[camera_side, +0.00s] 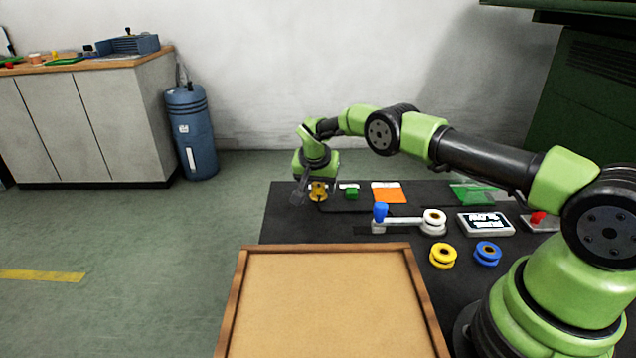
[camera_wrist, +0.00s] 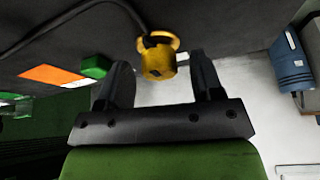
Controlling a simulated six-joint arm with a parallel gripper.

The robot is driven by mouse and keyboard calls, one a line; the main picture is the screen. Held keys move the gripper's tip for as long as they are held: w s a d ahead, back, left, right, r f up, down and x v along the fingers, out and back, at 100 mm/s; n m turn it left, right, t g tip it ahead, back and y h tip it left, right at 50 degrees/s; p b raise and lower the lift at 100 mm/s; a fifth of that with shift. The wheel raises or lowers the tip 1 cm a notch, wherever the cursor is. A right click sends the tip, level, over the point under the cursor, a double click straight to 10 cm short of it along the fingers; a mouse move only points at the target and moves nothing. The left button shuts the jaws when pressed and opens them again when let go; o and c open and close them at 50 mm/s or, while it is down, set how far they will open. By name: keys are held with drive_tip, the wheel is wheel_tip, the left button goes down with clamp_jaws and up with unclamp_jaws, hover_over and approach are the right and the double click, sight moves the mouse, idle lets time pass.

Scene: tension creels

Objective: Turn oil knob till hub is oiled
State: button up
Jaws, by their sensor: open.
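A yellow, brass-coloured knob (camera_side: 319,191) stands at the far left of the black table, with a dark cable running from it. It also shows in the wrist view (camera_wrist: 158,62). My gripper (camera_side: 298,197) is at the knob, pointing down. In the wrist view my gripper (camera_wrist: 163,72) is open, with one finger on each side of the knob; I cannot tell whether either touches it. A white hub (camera_side: 433,220) sits on the end of a white arm with a blue post (camera_side: 380,211). Whether the hub is oiled cannot be seen.
A green block (camera_side: 351,193) and an orange sheet (camera_side: 389,192) lie right of the knob. A yellow spool (camera_side: 442,255), a blue spool (camera_side: 487,253), a display reading "SLOW" (camera_side: 485,223) and a red button (camera_side: 538,217) stand farther right. A wooden tray (camera_side: 232,300) is in front.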

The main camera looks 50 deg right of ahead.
drive_tip(key=v, duration=1)
drive_tip(key=d+f+n, duration=0.1)
drive_tip(key=f+n, duration=0.1)
drive_tip(key=f, duration=0.1)
drive_tip(key=w+d+f+n+t+y, duration=0.1)
drive_tip(key=f+n, duration=0.1)
drive_tip(key=f, duration=0.1)
drive_tip(key=w+d+f+n, duration=0.1)
drive_tip(key=f+n, duration=0.1)
drive_tip(key=f, duration=0.1)
drive_tip(key=shift+w+d+f+t+y, duration=0.15)
drive_tip(key=shift+d+t+y, duration=0.15)
drive_tip(key=shift+y, duration=0.1)
idle(0.4)
drive_tip(key=c, duration=0.9)
drive_tip(key=shift+a, duration=0.1)
